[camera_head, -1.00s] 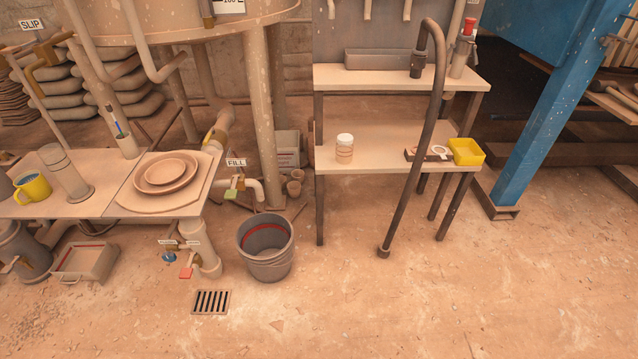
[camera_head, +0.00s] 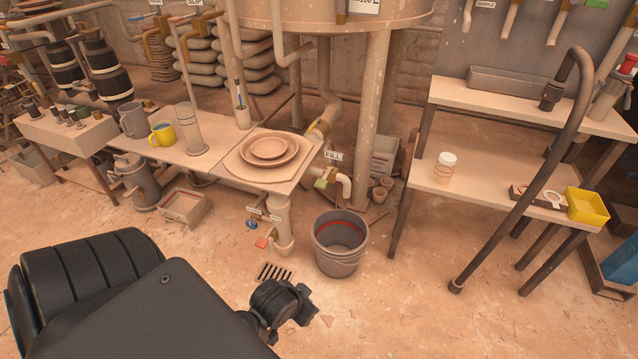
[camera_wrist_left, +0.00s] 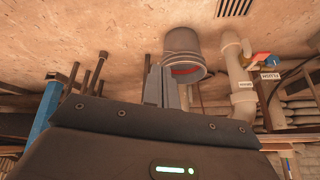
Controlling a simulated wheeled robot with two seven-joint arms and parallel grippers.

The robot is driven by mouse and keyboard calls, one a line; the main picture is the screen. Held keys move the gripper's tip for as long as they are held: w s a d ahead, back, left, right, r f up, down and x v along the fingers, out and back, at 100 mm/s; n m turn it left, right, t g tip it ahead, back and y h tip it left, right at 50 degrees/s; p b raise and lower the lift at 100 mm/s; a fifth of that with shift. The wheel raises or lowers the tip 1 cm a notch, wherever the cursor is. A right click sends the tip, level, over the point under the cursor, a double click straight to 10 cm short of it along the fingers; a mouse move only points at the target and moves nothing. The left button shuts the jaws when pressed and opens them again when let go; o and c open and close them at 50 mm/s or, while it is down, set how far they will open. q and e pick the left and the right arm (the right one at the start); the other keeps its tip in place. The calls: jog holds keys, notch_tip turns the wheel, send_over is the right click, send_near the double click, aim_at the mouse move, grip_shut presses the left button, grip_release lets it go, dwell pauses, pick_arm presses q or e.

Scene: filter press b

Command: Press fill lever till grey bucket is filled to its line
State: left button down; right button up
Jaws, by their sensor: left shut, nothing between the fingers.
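The grey bucket (camera_head: 340,258) stands upright on the floor, with a red line on its inner wall. Its inside looks dark, and I cannot make out any liquid. The fill lever (camera_head: 321,183), with a green handle, is on the tap under the FILL label, above and slightly left of the bucket. My left arm reaches in at the lower left of the head view, apart from the lever and bucket. In the left wrist view my left gripper (camera_wrist_left: 165,88) is shut and empty, its fingers overlapping the view of the bucket (camera_wrist_left: 182,45). My right gripper is not in view.
A red-handled valve (camera_head: 262,242) and a blue-handled one (camera_head: 251,224) sit on pipework left of the bucket. A floor drain (camera_head: 274,272) lies nearby. The table (camera_head: 295,178) with plates is at left, shelving (camera_head: 500,185) at right.

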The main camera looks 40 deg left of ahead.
aim_at(318, 183)
pick_arm(q)
jog(key=w+a+r+n+t+y, duration=0.2)
jog(key=w+a+r+t, duration=0.2)
jog(key=w+a, duration=0.5)
jog(key=w+a+r+n+t+y, duration=0.2)
jog(key=w+a+r+t, duration=0.2)
jog(key=w+a+r, duration=0.4)
jog(key=w+a, duration=0.2)
jog(key=w, duration=0.4)
jog(key=shift+a+r, duration=0.25)
jog(key=shift+r, duration=0.1)
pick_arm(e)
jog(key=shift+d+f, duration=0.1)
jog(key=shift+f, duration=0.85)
